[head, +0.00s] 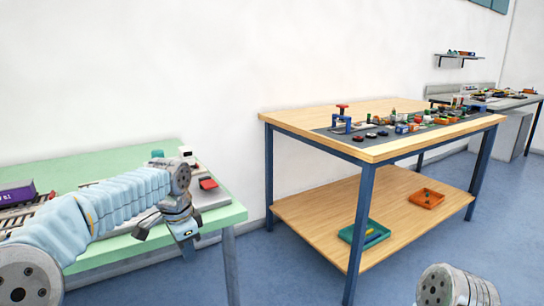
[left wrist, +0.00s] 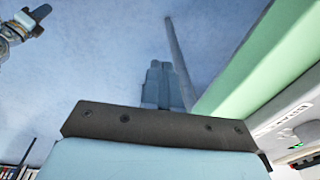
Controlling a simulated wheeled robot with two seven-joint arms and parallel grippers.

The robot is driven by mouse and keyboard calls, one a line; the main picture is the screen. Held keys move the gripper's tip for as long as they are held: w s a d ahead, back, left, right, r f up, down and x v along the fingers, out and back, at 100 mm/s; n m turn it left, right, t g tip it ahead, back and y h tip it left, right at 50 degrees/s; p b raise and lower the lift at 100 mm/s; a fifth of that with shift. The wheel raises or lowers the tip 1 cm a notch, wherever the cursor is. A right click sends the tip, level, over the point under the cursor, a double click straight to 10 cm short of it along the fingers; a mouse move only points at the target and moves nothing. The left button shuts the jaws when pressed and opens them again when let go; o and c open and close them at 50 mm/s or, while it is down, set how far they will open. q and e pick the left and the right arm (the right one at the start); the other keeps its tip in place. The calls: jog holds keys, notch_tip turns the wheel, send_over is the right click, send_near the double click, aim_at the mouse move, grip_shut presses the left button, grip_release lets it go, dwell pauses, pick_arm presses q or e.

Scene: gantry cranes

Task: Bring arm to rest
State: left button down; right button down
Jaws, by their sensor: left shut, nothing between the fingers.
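My left arm comes in from the left over the green table, and my left gripper (head: 187,246) hangs down by that table's front right corner, pointing at the floor. It is shut, with nothing between its fingers. In the left wrist view the closed fingers (left wrist: 161,84) show against the blue floor, beside the green table edge. Part of my right arm (head: 455,287) shows at the bottom right of the head view. The right gripper is not seen in the head view. A metal gripper-like part at the top left of the left wrist view is cut off.
The green table (head: 225,212) holds a purple box (head: 17,194) and a grey device with a red part (head: 207,184). Blue floor lies between.

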pick_arm(q)
jog(key=s+d+f+n+g+h, duration=0.1)
jog(key=s+d+f+n, duration=0.2)
jog(key=f, duration=1.1)
jog(key=s+d+f+n+h, duration=0.2)
jog(key=s+d+f, duration=0.15)
jog(key=f, duration=1.05)
jog(key=s+d+f+n, duration=0.1)
jog(key=s+f+n, duration=0.2)
jog(key=s+f, duration=0.3)
jog(key=s+d+f+n, duration=0.1)
jog(key=s+f+n, duration=0.3)
jog(key=s, duration=0.9)
notch_tip(320, 180, down, 3)
jog(key=shift+d+f+h, duration=0.2)
jog(key=shift+d+h, duration=0.1)
jog(key=shift+d, duration=0.1)
